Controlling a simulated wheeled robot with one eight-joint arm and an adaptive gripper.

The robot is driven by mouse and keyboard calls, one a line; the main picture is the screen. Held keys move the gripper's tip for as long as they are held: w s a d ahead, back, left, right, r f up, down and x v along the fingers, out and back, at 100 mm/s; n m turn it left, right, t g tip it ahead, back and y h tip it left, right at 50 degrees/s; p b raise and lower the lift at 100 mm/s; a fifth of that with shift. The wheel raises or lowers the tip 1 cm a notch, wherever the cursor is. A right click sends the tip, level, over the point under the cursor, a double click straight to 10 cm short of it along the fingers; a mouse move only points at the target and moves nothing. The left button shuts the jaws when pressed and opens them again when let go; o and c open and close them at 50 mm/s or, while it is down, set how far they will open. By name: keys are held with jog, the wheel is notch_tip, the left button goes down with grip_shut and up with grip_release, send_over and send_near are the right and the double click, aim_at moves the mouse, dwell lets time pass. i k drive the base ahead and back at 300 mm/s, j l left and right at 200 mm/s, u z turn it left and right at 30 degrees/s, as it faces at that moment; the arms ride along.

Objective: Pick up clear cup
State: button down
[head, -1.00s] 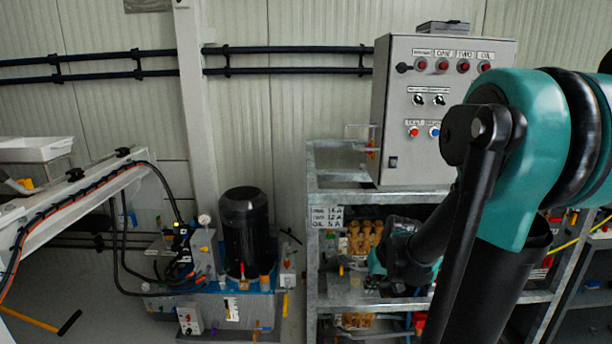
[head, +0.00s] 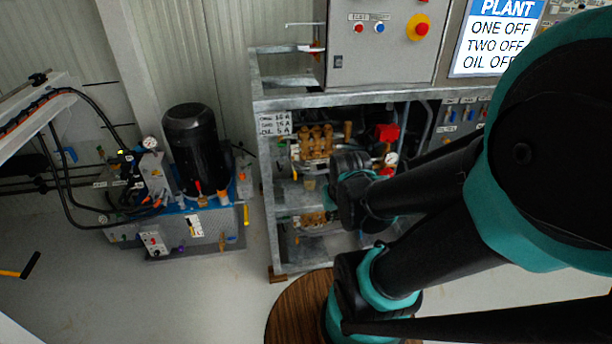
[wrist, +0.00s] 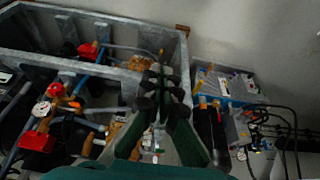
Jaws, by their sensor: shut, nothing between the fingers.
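I cannot make out a clear cup for certain in either current view. In the wrist view my gripper (wrist: 160,76) points ahead with its dark green fingers together and nothing visible between them. It appears over the metal pump frame (wrist: 118,64), near brass pump parts (wrist: 138,64); its height above them cannot be told. In the head view my arm covers much of the right side, and the gripper cannot be picked out. A round wooden top (head: 297,312) shows at the bottom, partly covered by my arm, with no cup seen on its visible part.
The galvanized frame (head: 262,150) holds brass pumps (head: 316,142) and a red part (head: 386,132). A grey control box (head: 385,45) stands on top. A black motor unit (head: 192,150) on a blue-topped tank stands left. Floor between the tank and wooden top is clear.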

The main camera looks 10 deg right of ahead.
aim_at(310, 182)
jog(key=l+u, duration=0.15)
jog(key=u, duration=0.25)
jog(key=l+u, duration=0.2)
jog(key=u, duration=0.2)
jog(key=l+u, duration=0.15)
jog(key=u, duration=0.25)
jog(key=k+l+u, duration=0.1)
jog(key=u, duration=0.3)
jog(key=k+l+u, duration=0.35)
jog(key=k+l, duration=0.35)
jog(key=l, duration=0.25)
jog(key=k+l+u, duration=0.3)
jog(key=k+l, duration=0.45)
